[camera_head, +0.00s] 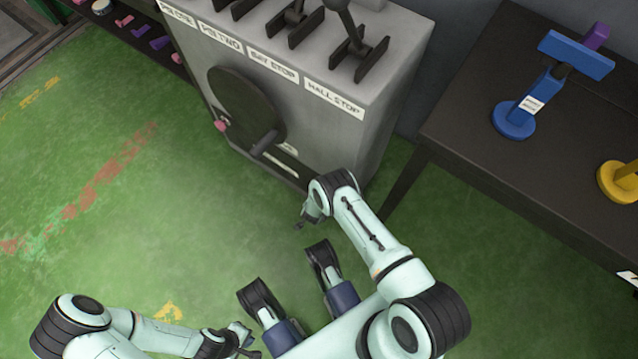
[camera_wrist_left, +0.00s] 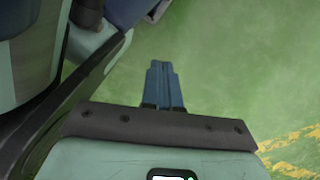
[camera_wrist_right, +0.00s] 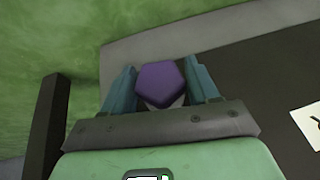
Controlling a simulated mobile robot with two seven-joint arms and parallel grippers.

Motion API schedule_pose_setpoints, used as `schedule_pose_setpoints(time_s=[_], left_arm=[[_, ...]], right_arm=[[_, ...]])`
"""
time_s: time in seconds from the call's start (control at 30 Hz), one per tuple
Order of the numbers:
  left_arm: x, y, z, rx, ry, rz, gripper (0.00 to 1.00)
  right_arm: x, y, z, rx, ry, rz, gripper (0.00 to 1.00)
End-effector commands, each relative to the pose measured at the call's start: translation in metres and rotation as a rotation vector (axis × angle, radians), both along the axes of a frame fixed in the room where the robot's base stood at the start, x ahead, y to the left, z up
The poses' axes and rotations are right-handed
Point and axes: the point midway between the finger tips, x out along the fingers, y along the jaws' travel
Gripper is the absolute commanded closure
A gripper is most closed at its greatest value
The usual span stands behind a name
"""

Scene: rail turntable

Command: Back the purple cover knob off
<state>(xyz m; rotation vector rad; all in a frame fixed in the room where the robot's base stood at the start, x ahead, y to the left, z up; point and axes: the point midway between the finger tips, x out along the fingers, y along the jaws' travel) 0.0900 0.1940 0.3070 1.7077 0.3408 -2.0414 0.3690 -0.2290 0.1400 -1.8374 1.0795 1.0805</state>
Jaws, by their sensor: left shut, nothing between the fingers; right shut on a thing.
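The purple cover knob (camera_wrist_right: 161,84) is a faceted purple piece in the right wrist view. It sits between the two blue fingers of my right gripper (camera_wrist_right: 161,80), which is shut on it. In the head view my right arm reaches to the lower front of the grey lever cabinet (camera_head: 345,135), and I cannot make out the knob there. My left gripper (camera_head: 249,350) is low in the head view, away from the cabinet. In the left wrist view its blue fingers (camera_wrist_left: 163,75) are together and empty above the green floor.
A dark round wheel (camera_head: 246,108) with a handle is on the cabinet front, and levers stand on top. A dark table (camera_head: 465,120) at right holds a blue stand (camera_head: 515,120) and a yellow stand (camera_head: 618,180). The green floor at left is mostly clear.

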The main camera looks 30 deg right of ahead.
Motion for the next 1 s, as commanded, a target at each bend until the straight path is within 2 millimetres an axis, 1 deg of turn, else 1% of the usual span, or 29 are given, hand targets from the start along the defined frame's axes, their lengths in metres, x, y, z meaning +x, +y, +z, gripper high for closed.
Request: schedule_pose_setpoints(time_s=[0.23, 0.27, 0.3, 0.33, 0.6, 0.73, 0.87, 1.0], left_arm=[[0.000, 0.000, 0.000, 0.000, 0.000, 0.000, 1.00], [0.000, 0.000, 0.000, 0.000, 0.000, -0.001, 1.00], [0.000, 0.000, 0.000, 0.000, 0.000, -0.001, 1.00], [0.000, 0.000, 0.000, 0.000, 0.000, -0.001, 1.00], [0.000, 0.000, 0.000, -0.001, -0.002, -0.001, 1.00], [0.007, -0.001, 0.004, 0.001, -0.025, -0.004, 1.00], [0.026, -0.003, 0.015, 0.006, -0.089, -0.011, 1.00], [0.056, -0.007, 0.034, 0.012, -0.188, -0.021, 1.00]], right_arm=[[0.002, 0.000, 0.001, -0.001, -0.004, 0.002, 0.71], [0.002, 0.000, 0.000, -0.001, -0.004, 0.002, 0.37], [0.002, 0.000, 0.000, -0.001, -0.004, 0.002, 0.24], [0.002, 0.000, 0.000, -0.001, -0.003, 0.002, 0.22], [0.001, 0.000, 0.001, 0.000, -0.002, 0.001, 0.22], [-0.002, 0.003, 0.008, 0.000, 0.000, 0.001, 0.22], [-0.008, 0.009, 0.029, 0.001, -0.001, 0.003, 0.22], [-0.017, 0.018, 0.059, 0.001, -0.002, 0.002, 0.22]])
